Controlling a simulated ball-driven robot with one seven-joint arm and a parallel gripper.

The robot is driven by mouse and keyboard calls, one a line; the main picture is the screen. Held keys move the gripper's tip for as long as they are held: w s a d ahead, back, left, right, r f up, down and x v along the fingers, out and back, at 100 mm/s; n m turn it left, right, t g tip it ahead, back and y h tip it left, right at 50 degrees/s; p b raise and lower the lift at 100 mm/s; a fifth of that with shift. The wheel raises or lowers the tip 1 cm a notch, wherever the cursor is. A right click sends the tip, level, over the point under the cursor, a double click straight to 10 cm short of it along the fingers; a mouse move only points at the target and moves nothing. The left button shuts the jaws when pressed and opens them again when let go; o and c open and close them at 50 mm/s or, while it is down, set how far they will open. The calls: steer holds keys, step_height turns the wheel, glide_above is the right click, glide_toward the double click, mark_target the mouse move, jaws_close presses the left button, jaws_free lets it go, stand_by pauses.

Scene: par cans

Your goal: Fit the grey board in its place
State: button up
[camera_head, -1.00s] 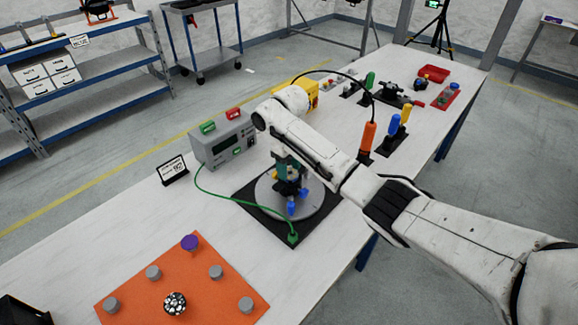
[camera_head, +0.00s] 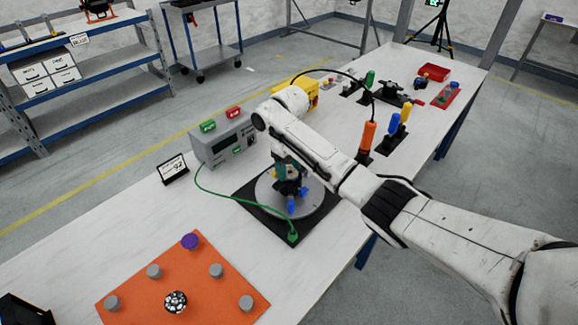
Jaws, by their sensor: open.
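A grey round plate (camera_head: 317,212) lies flat on a black square base (camera_head: 257,220) in the middle of the table. It is the nearest match I see to a grey board; I cannot tell whether it is that board. My gripper (camera_head: 297,204) points down over the plate, its blue fingertips low above or at its surface. It is open, and I see nothing held between the fingers. My arm comes in from the right and hides part of the plate and base.
A grey instrument box (camera_head: 222,146) stands behind the base; its green cable (camera_head: 225,197) runs to the base's front corner. An orange mat (camera_head: 205,293) with several grey pegs lies at front left. An orange-handled tool (camera_head: 367,136) stands upright behind my arm.

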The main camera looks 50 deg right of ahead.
steer(key=o, duration=0.6)
steer(key=shift+c, duration=0.2)
step_height(320, 180, up, 11)
steer(key=shift+p, duration=0.45)
steer(key=shift+f, duration=0.1)
